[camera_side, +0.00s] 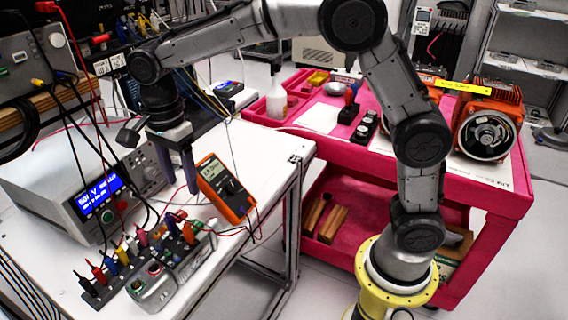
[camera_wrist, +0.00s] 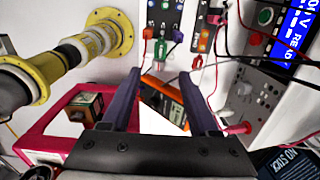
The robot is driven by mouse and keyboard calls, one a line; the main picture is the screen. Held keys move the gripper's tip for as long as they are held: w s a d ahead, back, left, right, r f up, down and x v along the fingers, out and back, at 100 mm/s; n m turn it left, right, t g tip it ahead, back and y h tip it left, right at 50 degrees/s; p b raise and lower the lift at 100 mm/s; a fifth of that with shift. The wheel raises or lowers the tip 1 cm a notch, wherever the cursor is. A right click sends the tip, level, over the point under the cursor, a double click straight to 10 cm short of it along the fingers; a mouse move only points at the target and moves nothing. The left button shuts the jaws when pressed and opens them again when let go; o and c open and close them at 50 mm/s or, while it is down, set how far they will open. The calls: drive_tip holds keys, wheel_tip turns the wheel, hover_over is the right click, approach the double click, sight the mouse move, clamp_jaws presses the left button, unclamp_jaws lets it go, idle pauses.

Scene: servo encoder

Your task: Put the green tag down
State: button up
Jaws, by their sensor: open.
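I cannot make out a green tag for certain in either view. My gripper (camera_side: 190,188) points down over the white table, between the power supply and the multimeter. In the wrist view my gripper (camera_wrist: 160,78) shows two dark fingers spread apart, with nothing visibly held between them. The orange multimeter (camera_side: 226,188) leans upright just right of my fingers; its orange edge (camera_wrist: 162,87) shows past the fingers in the wrist view. A green plug (camera_wrist: 179,37) shows near the top of the wrist view.
The power supply (camera_side: 95,192) with its lit blue display stands left of my gripper. Coloured plugs and a grey box (camera_side: 155,286) crowd the table front, with loose cables around. The red cart (camera_side: 460,178) carries an orange motor (camera_side: 487,132) with a yellow strip (camera_side: 463,88).

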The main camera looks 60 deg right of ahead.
drive_tip(key=s+d+r+n+t, duration=0.25)
drive_tip(key=s+d+n, duration=0.35)
drive_tip(key=s, duration=0.3)
drive_tip(key=s+d+r+n+t, duration=0.2)
drive_tip(key=s+d+r+n, duration=0.3)
drive_tip(key=s, duration=0.4)
drive_tip(key=s+d+f+n+t, duration=0.1)
drive_tip(key=s+d+f+n, duration=0.1)
drive_tip(key=s+f+n, duration=0.2)
drive_tip(key=s+n, duration=0.3)
drive_tip(key=shift+s+d, duration=0.25)
drive_tip(key=shift+d, duration=0.05)
